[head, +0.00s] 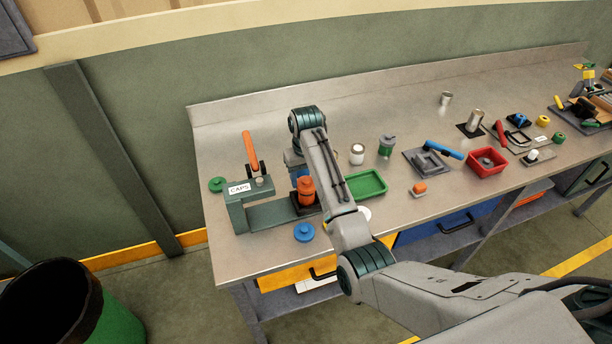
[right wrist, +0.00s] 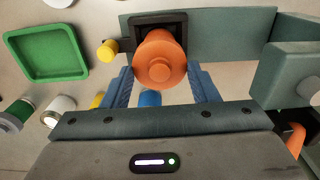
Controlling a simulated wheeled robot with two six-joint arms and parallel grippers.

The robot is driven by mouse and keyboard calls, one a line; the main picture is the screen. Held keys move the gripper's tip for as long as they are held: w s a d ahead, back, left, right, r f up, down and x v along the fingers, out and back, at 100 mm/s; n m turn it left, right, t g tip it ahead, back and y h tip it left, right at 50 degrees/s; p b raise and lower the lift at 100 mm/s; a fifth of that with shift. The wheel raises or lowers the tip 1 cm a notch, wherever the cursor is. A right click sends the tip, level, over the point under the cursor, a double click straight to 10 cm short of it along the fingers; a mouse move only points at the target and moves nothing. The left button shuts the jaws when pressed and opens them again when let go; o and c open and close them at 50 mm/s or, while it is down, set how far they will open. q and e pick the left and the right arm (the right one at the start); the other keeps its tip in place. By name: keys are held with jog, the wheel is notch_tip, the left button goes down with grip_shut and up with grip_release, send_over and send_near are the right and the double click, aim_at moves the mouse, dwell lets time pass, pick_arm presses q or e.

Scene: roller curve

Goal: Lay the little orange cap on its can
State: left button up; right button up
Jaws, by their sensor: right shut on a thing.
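The little orange cap (right wrist: 160,70) is between the blue fingers of my right gripper (right wrist: 162,82), which is shut on it. In the head view my right gripper (head: 302,175) is partly hidden by its own arm, just above the orange can (head: 306,196). The can stands upright in a dark holder at the end of the grey fixture marked CAPS (head: 262,214). The cap is over the can's top; I cannot tell whether they touch. My left gripper is not in view.
A blue cap (head: 304,232) lies in front of the fixture and a green cap (head: 217,184) to its left. A green tray (head: 366,184) is right of my arm. A white jar (head: 357,155) and a green-banded can (head: 386,146) stand behind. An orange handle (head: 249,146) rises behind the fixture.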

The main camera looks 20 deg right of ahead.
jog(key=shift+f, duration=0.45)
dwell(1.0)
jog(key=o, duration=1.5)
